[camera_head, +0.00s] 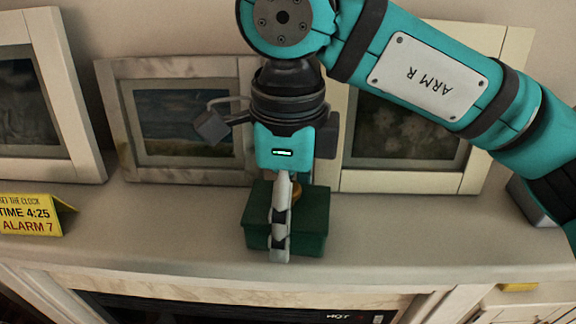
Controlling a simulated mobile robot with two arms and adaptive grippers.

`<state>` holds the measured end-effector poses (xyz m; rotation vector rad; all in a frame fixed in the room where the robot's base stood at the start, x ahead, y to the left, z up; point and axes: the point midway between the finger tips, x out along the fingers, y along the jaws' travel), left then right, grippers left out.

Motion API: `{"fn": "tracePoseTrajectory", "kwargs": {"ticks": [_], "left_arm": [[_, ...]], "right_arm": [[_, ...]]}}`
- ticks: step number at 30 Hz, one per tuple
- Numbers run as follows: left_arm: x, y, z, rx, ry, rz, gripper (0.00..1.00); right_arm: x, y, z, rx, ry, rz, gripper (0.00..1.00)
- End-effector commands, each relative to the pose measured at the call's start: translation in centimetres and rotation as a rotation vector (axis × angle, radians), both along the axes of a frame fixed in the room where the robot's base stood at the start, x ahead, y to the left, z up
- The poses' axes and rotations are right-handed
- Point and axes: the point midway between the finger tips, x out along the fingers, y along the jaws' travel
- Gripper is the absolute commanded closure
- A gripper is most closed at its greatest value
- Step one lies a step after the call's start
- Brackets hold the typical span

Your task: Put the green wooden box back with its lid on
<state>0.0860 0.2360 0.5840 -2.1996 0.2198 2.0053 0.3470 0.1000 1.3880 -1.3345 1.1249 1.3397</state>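The green wooden box (310,242) stands on the pale shelf, near the middle of the camera_head view. Its top is a darker green surface (316,203) that looks like a lid in place. A small brass-coloured knob (296,188) shows partly behind my gripper. My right gripper (280,250) points down over the box, its fingers seen edge-on across the box's top and front face. I cannot tell whether the fingers touch the box or how far apart they are. My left gripper is not in view.
Framed pictures lean on the wall behind: one at the left (35,165), one behind the gripper (180,172), one at the right (420,179). A yellow sign (30,214) stands at the left. The shelf (150,225) is clear either side of the box; its front edge is close.

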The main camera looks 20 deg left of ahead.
Motion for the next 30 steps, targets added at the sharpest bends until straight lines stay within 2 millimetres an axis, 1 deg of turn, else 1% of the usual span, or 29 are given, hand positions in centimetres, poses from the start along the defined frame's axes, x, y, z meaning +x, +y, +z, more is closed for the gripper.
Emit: {"fn": "tracePoseTrajectory", "kwargs": {"ticks": [3,8,9,12,15,18,21,30], "left_arm": [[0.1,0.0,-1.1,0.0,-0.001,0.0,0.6],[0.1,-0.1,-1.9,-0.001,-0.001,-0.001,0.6],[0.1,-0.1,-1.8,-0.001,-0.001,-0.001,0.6],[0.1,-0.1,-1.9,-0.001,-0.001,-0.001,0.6],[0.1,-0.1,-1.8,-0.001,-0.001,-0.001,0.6],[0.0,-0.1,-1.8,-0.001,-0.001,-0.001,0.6],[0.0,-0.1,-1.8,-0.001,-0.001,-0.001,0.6],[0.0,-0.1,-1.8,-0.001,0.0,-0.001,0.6]], "right_arm": [[0.0,0.1,1.9,0.003,-0.006,-0.002,0.03],[0.0,0.1,5.6,0.003,-0.006,-0.003,0.03],[0.1,0.0,6.5,0.0,-0.007,-0.004,0.03],[0.0,0.0,8.4,0.001,-0.006,-0.003,0.03],[0.1,0.0,9.9,0.0,-0.005,-0.002,0.03],[0.0,0.0,10.9,0.0,-0.003,-0.001,0.03],[0.0,0.0,11.4,0.0,-0.002,0.0,0.03],[0.0,0.0,11.5,0.0,-0.001,0.001,0.03]]}}
